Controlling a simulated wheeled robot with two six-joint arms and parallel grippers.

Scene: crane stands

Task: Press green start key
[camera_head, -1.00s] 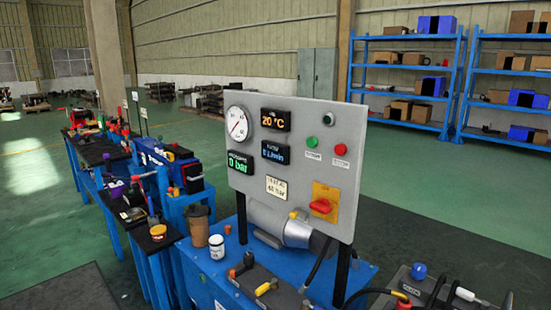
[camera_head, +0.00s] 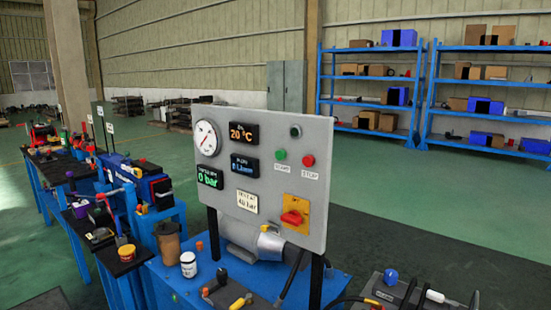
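The green start key (camera_head: 281,155) is a small round button on the upright grey control panel (camera_head: 229,133), with a START label below it. The red stop key (camera_head: 308,161) sits just to its right above a STOP label. The panel also carries a round dial gauge (camera_head: 206,138), an orange display reading 20 °C (camera_head: 244,133), a green display reading 0 bar (camera_head: 210,177) and a red rotary switch on a yellow plate (camera_head: 291,217). Neither of my grippers is in view.
The panel stands on a blue bench (camera_head: 196,283) with a brown cup (camera_head: 168,242), a white jar (camera_head: 188,264) and a motor behind it. Other blue benches with tools run off to the left. Blue shelves (camera_head: 430,90) stand at the back right. Green floor is open to the right.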

